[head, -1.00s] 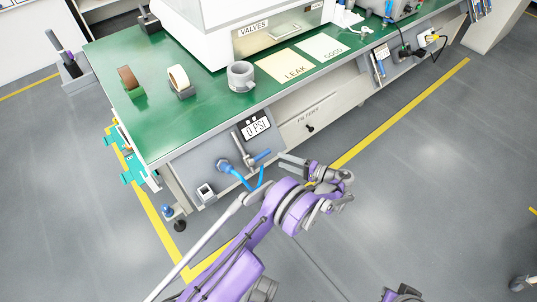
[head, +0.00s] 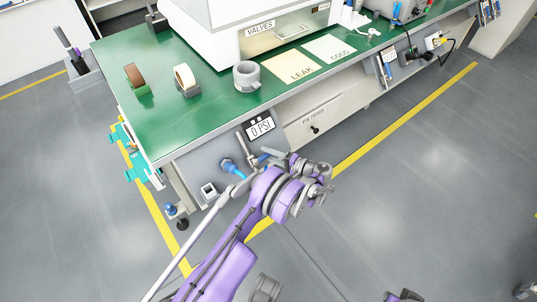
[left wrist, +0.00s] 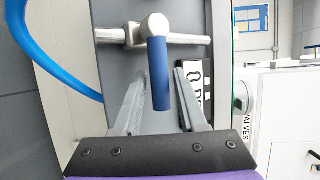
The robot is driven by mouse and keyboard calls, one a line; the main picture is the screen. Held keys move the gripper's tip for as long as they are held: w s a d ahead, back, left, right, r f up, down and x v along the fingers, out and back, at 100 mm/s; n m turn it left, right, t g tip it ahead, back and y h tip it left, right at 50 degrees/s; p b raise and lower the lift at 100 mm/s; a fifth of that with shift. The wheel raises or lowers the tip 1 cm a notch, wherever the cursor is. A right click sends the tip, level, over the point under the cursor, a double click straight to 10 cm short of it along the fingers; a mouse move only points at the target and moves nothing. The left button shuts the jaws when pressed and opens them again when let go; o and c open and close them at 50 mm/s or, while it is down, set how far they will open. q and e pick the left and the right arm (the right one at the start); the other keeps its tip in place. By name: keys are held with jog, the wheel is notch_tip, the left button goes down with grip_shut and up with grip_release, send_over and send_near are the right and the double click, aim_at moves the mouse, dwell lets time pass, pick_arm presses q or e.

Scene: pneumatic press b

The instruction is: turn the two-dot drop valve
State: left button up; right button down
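The drop valve is a grey metal fitting on a pipe with a blue lever handle (left wrist: 160,75), below the 0 PSI display (head: 261,127) on the bench front. My left gripper (head: 280,160) is at the valve. In the left wrist view its two grey fingers are apart, one on each side of the blue handle, with visible gaps. In the head view my wrist hides part of the valve. The dot marks are too small to read. My right gripper does not show clearly; only a bit of purple arm is at the bottom edge.
The floor in front is free.

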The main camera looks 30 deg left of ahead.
pick_arm(q)
grip_shut()
dwell(1.1)
